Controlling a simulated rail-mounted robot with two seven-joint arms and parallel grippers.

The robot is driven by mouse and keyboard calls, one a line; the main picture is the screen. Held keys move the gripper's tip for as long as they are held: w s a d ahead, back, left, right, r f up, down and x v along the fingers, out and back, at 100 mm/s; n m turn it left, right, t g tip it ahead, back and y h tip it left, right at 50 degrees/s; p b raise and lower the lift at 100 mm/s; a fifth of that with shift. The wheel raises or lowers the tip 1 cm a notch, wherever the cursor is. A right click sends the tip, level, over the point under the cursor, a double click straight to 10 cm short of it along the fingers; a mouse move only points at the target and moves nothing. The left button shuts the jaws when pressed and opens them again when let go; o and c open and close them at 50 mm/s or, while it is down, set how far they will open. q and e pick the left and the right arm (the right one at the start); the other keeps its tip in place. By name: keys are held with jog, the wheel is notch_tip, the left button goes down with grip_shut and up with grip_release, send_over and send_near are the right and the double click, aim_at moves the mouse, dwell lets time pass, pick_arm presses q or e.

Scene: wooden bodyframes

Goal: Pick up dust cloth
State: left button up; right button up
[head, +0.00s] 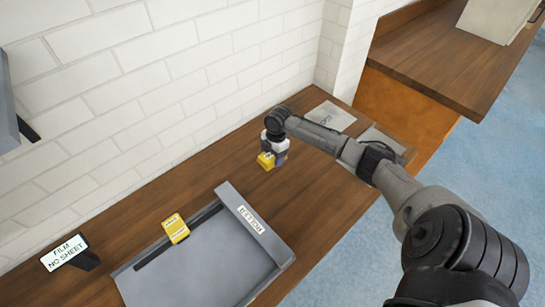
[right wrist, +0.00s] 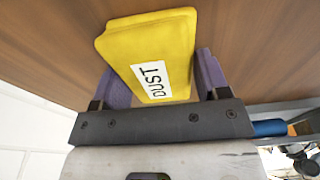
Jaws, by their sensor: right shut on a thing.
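The dust cloth (right wrist: 150,45) is a yellow block-like bundle with a white label reading DUST. In the right wrist view it sits between the two purple fingers of my right gripper (right wrist: 157,68), which is shut on it. In the head view the cloth (head: 265,161) shows as a small yellow patch under the right gripper (head: 273,153), over the wooden counter near the brick wall. I cannot tell whether the cloth touches the counter. My left gripper is not in view.
A grey tray (head: 215,262) with a raised rim and label lies to the left on the counter (head: 205,185). A yellow labelled item (head: 175,228) is at its back edge. Flat grey plates (head: 331,116) lie behind my arm.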

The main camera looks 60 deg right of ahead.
aim_at(271, 155)
jog(key=shift+r, duration=0.85)
notch_tip(271, 155, up, 2)
jog(key=shift+r+p, duration=0.2)
jog(key=shift+p, duration=0.35)
jog(key=s+r+p, duration=0.3)
jog(key=s+r, duration=0.4)
jog(key=s, duration=0.4)
jog(key=shift+s+d, duration=0.25)
jog(key=shift+d, duration=0.05)
